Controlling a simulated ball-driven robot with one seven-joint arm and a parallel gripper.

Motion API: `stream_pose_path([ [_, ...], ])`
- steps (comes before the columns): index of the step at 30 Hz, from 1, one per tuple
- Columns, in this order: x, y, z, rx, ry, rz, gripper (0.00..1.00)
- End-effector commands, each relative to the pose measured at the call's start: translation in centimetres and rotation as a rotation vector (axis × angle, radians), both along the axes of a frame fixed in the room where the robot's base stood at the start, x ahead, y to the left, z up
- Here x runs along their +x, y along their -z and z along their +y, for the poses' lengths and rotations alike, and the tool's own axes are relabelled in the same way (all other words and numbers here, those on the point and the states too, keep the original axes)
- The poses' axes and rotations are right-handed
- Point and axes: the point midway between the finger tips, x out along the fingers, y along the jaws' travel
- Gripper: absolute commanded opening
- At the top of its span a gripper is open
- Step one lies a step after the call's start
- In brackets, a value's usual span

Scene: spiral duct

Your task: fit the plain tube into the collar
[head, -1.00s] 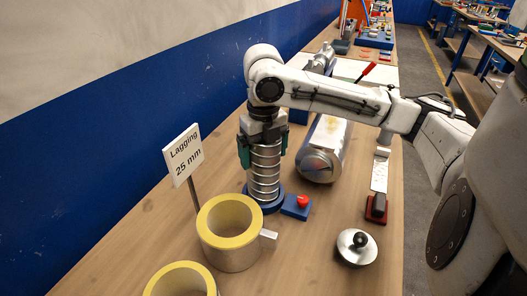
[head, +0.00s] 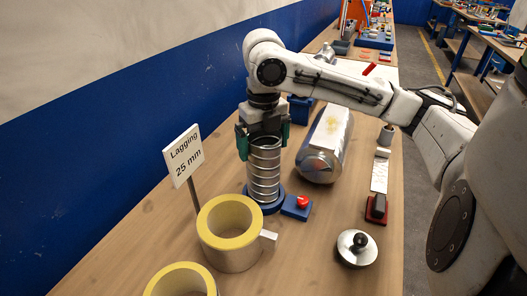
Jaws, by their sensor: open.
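A ribbed metal spiral duct (head: 264,172) stands upright on a round blue base (head: 270,203). My gripper (head: 264,143) is above the duct's top end, pointing down, with its green-padded fingers open on either side of the top rim. I cannot tell a separate plain tube from a collar here; the top opening of the duct is partly hidden by my gripper. Whether the fingers touch the duct is too small to tell.
A blue block with a red button (head: 301,203) adjoins the base. Yellow-rimmed lagging rings (head: 231,241) and the "Lagging 25 mm" sign (head: 184,156) stand in front. Bare wood lies between.

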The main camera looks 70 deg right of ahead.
Motion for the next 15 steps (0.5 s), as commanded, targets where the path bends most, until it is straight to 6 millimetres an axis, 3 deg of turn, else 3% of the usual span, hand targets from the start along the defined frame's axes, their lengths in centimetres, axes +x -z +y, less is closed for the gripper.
stream_pose_path([
  [9, 0.0, -6.5, 0.0, -0.003, 0.0, -0.002, 1.0],
  [15, 0.0, -8.6, 0.0, -0.002, 0.001, -0.001, 1.0],
])
